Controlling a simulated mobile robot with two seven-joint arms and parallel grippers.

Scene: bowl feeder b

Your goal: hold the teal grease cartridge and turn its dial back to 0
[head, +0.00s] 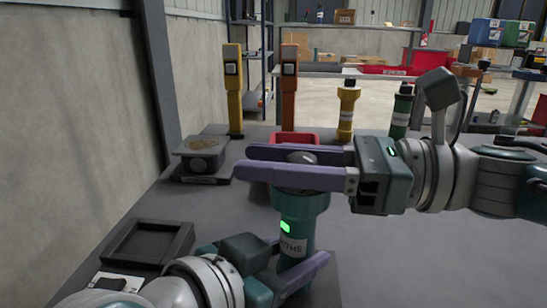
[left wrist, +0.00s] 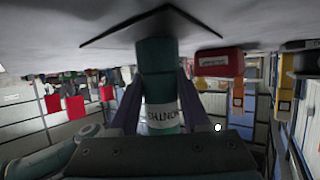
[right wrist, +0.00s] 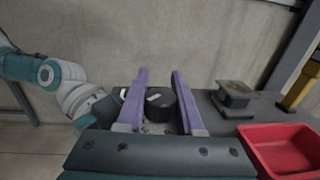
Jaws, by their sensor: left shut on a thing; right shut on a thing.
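The teal grease cartridge (head: 297,212) stands upright in the head view, with a lit green patch and a white label ending in "NTHS". My left gripper (head: 318,263) is shut on its lower body; one purple finger shows in front, and the left wrist view shows fingers on both sides of the cartridge (left wrist: 157,80). My right gripper (head: 247,161) is level at the top, its purple fingers shut on either side of the dark round dial (head: 301,158). In the right wrist view the dial (right wrist: 163,106) bears a pale mark; its numbers cannot be read.
A red bin (head: 294,138) stands behind the cartridge. A grey stand (head: 202,160) and a black tray (head: 150,243) are at left. Yellow (head: 234,90) and orange (head: 289,90) posts, a yellow cartridge (head: 346,112) and a dark green one (head: 401,112) stand behind.

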